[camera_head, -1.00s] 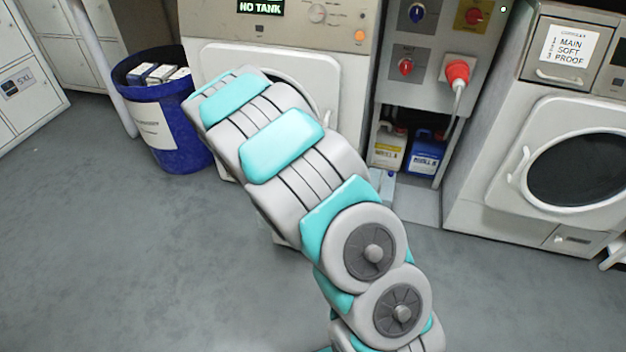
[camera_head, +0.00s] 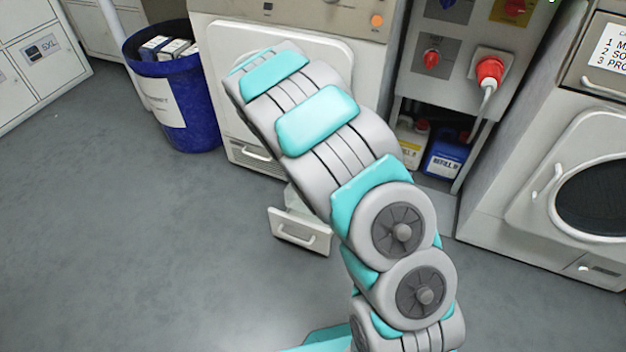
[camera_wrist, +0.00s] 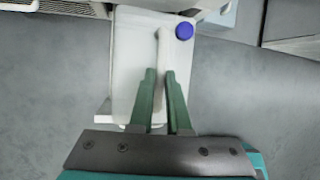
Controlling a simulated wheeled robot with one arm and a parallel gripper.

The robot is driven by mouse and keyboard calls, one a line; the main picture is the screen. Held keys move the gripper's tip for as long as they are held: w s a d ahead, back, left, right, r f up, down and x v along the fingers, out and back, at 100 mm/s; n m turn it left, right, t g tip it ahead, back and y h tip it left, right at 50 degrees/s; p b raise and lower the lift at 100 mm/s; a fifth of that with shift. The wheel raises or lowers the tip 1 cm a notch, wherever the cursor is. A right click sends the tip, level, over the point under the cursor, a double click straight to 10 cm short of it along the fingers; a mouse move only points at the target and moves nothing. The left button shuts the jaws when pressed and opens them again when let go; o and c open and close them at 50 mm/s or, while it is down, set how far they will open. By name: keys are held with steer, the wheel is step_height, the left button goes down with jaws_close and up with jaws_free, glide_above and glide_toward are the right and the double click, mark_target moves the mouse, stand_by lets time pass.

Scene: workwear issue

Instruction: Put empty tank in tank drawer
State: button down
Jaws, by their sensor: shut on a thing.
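My gripper (camera_wrist: 160,74) shows in the wrist view with its two green fingers close together, shut on the raised handle of a white tank (camera_wrist: 129,55). The tank has a round blue cap at its far right corner. In the head view my arm hides the gripper and the tank. The tank drawer (camera_head: 299,232) stands pulled out low at the front of the middle machine, partly behind my arm. In the wrist view the tank covers much of what is beneath it, so I cannot tell whether it touches the drawer.
The middle machine (camera_head: 362,55) stands behind my arm. A blue bin (camera_head: 185,105) with boxes is at left. Refill jugs, one blue (camera_head: 444,155), sit in an open cabinet. Another machine (camera_head: 520,180) is at right. Grey floor is clear at left and front.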

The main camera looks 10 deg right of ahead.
step_height(320, 180, down, 4)
steer(key=shift+f+b, duration=0.1)
steer(key=shift+b, duration=0.85)
step_height(320, 180, down, 5)
steer(key=b, duration=0.5)
steer(key=shift+f+p, duration=0.4)
steer(key=shift+f, duration=1.7)
steer(key=c, duration=0.8)
jaws_free()
